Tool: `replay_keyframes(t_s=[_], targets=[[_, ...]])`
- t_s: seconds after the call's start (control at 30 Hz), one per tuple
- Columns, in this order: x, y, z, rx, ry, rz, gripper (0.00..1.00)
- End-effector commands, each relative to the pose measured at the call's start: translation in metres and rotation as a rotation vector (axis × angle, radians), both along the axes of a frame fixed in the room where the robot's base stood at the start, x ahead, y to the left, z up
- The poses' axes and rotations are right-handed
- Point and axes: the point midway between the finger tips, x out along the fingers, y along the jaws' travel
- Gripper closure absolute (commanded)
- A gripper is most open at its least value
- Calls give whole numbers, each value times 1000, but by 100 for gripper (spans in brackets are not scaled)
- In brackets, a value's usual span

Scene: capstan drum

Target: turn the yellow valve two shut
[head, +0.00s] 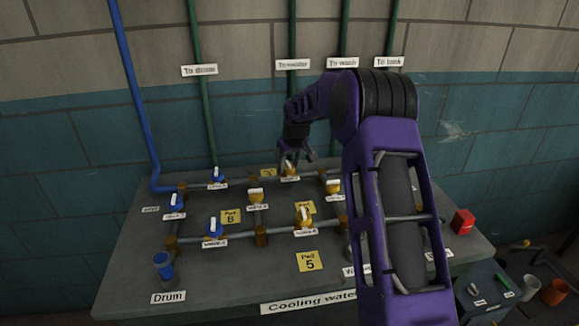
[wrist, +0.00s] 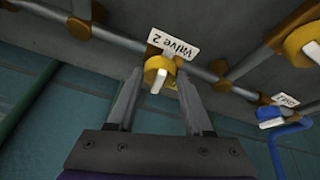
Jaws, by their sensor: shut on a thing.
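The yellow valve two (head: 290,171) sits on the back pipe run of the bench, below the "To water" label. In the wrist view the yellow valve two (wrist: 157,66) has a white lever and stands beside its "Valve 2" tag (wrist: 174,44). The lever points toward my palm, across the pipe. Exact finger contact is hard to see.
Other yellow valves (head: 304,217) and blue valves (head: 214,228) stand on the pipes around it. Another yellow valve (wrist: 300,42) and a blue one (wrist: 268,116) are near in the wrist view. A red box (head: 463,221) sits at the right edge. Green pipes climb the wall behind.

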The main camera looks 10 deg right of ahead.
Motion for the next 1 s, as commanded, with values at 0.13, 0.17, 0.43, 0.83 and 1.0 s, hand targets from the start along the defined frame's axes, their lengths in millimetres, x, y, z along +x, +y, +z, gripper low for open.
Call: replay_keyframes(t_s=[0.13,0.17,0.43,0.83,1.0], targets=[[1,1,1,-2,-3,-68,100],[1,1,1,-2,-3,-80,100],[0,1,1,0,-2,-137,100],[0,1,1,0,-1,-141,44],[0,1,0,0,-1,-140,19]])
